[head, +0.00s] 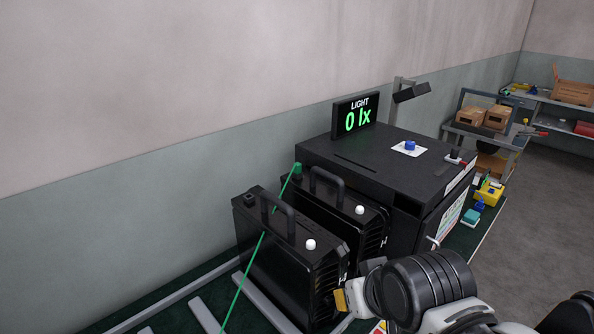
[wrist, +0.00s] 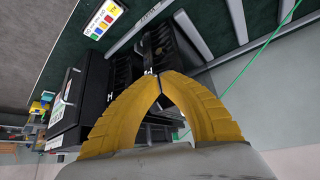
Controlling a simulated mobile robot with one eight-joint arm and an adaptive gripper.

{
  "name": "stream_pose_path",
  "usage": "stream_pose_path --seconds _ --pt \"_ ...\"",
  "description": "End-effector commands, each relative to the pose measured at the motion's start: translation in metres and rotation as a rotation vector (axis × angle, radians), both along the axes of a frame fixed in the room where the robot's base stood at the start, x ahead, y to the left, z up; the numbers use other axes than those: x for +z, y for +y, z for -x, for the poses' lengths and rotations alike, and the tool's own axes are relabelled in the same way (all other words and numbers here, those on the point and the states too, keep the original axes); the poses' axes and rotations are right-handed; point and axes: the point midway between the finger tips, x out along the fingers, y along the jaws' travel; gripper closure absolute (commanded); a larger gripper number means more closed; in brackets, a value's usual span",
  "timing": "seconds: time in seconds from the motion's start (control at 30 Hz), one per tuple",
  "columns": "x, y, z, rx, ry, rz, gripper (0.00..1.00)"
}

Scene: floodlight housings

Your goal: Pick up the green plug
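The green plug (head: 297,168) stands at the back left top corner of the rear black floodlight housing (head: 345,207) in the head view. A green cable (head: 247,280) runs from it across the front housing toward the lower left. The cable also shows in the wrist view (wrist: 240,74), but I cannot make out the plug there. My gripper (wrist: 160,76) has yellow fingers whose tips meet, with nothing visible between them. In the head view my gripper (head: 341,300) is low at the right side of the front housing (head: 290,255), well away from the plug.
Both housings have top handles and white knobs. A large black box (head: 385,165) with a display (head: 356,115) reading 0 lx stands behind them. Grey rails (head: 205,315) lie on the green bench top. A yellow bin (head: 489,192) is at the right, and open floor lies beyond.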

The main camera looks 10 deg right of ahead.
Motion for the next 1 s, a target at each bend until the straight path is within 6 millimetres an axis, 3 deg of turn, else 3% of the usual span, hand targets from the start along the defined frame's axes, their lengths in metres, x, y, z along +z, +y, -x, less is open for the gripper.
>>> stream_pose_path --seconds 0.37,0.5,0.57,0.67,0.77,1.0 --pt "0.0 0.0 0.0 0.0 0.0 0.0 1.0" --pt "0.004 -0.001 -0.004 0.022 0.007 0.026 0.57" --pt "0.011 -0.003 -0.013 0.064 0.019 0.074 0.57" --pt "0.029 -0.008 -0.038 0.185 0.059 0.218 0.57" --pt "0.05 -0.014 -0.078 0.356 0.124 0.424 0.57" --pt "0.087 -0.014 -0.19 0.768 0.327 0.923 0.57"
